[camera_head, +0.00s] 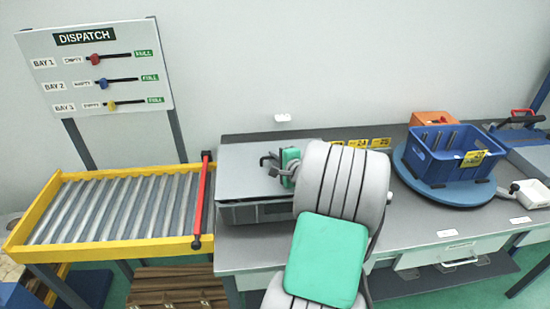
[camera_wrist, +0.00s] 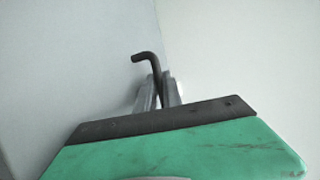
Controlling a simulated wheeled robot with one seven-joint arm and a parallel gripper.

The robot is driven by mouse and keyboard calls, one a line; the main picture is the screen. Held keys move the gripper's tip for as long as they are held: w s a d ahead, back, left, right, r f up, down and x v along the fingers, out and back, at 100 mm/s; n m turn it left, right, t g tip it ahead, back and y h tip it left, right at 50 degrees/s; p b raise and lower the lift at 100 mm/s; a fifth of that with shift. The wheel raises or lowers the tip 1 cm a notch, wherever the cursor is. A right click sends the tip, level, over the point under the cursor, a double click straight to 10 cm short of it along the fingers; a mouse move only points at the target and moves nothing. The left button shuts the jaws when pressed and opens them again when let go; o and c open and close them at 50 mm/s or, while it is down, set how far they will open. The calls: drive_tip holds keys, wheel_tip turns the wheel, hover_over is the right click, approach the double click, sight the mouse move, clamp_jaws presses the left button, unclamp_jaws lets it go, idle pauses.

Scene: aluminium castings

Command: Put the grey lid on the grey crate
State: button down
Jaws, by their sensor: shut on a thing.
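A flat grey panel, which looks like the grey lid (camera_head: 245,165), lies level at the left end of the bench. Under its front edge shows a darker grey box front, probably the grey crate (camera_head: 240,214); I cannot tell whether the two touch. My gripper (camera_head: 270,166) is at the panel's right part, its fingers shut on a thin black bent handle. In the wrist view my gripper (camera_wrist: 158,92) pinches that black handle (camera_wrist: 146,57), whose bent end sticks out to the left. My arm hides the right end of the panel and box.
A yellow-framed roller conveyor (camera_head: 120,205) with a red bar (camera_head: 201,200) stands left of the bench (camera_head: 425,215). A blue crate (camera_head: 432,172) holding dark bars sits on a blue turntable (camera_head: 455,198). An orange box (camera_head: 432,118) is behind. The bench front is mostly clear.

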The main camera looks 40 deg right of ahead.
drive_tip(key=shift+f+b, duration=0.7)
drive_tip(key=shift+f, duration=0.2)
drive_tip(key=c, duration=1.4)
unclamp_jaws()
drive_tip(key=shift+f, duration=0.2)
drive_tip(key=b+v, duration=0.1)
drive_tip(key=v, duration=0.6)
drive_tip(key=shift+r, duration=0.1)
drive_tip(key=shift+s+a+r, duration=0.1)
drive_tip(key=shift+s+r, duration=0.15)
drive_tip(key=shift+s, duration=0.15)
